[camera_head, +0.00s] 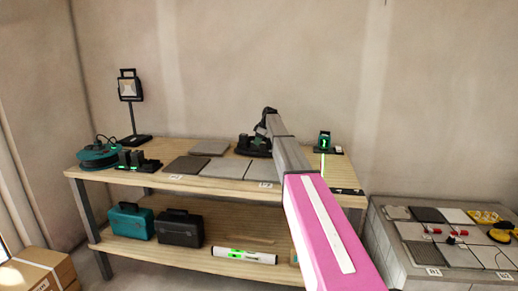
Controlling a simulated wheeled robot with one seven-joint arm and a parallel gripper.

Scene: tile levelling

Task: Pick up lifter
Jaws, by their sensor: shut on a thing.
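My arm reaches from the lower right over the workbench. My gripper (262,130) is a small dark shape at its far end, partly hidden by the arm. The lifter (252,147) looks like a low black device with a broad base, directly below my gripper at the back of the bench top. My gripper is shut on the lifter. The fingers and the lifter's handle blend together, and I cannot tell whether its base touches the bench.
A tiled block (450,245) stands right.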

